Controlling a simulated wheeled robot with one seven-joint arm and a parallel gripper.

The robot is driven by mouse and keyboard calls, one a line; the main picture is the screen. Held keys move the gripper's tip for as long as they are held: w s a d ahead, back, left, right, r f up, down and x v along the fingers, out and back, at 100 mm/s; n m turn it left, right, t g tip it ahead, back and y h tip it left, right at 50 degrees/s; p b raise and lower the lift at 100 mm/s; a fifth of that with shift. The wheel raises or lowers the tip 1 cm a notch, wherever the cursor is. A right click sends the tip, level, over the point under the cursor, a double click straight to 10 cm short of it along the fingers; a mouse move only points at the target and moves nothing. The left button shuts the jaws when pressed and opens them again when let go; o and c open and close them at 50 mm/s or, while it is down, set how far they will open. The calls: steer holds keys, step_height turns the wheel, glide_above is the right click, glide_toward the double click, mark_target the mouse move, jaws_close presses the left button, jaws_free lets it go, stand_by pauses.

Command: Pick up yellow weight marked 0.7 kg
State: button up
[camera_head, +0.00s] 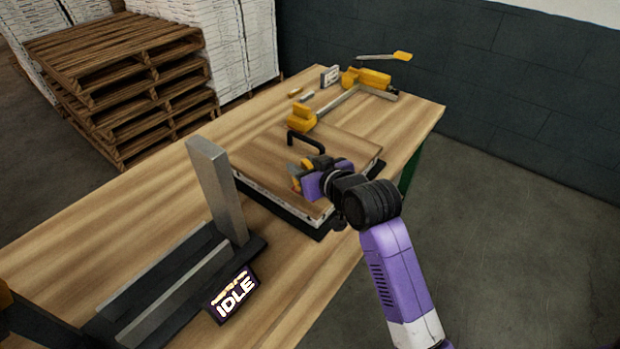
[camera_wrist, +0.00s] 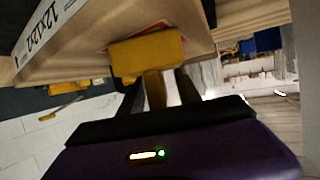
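A yellow block (camera_wrist: 148,52), which looks like the weight, is close in front of my gripper (camera_wrist: 158,88) in the wrist view, against a tan box face. A narrower yellow part runs from it down between my two dark fingers. The left finger is close to this part and a gap shows at the right finger, so my gripper looks open around it. In the head view my gripper (camera_head: 308,178) is at the box (camera_head: 345,148), with small yellow pieces (camera_head: 320,161) beside it. The arm hides most of the weight there. No 0.7 kg marking is readable.
A grey upright post (camera_head: 217,190) and an IDLE sign (camera_head: 234,296) stand at the left. A yellow clamp-like tool (camera_head: 367,78) lies behind. Pallets (camera_head: 130,85) stand beyond.

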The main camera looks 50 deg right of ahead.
jaws_close()
stand_by(1.0)
stand_by(0.4)
steer(key=shift+r, duration=0.1)
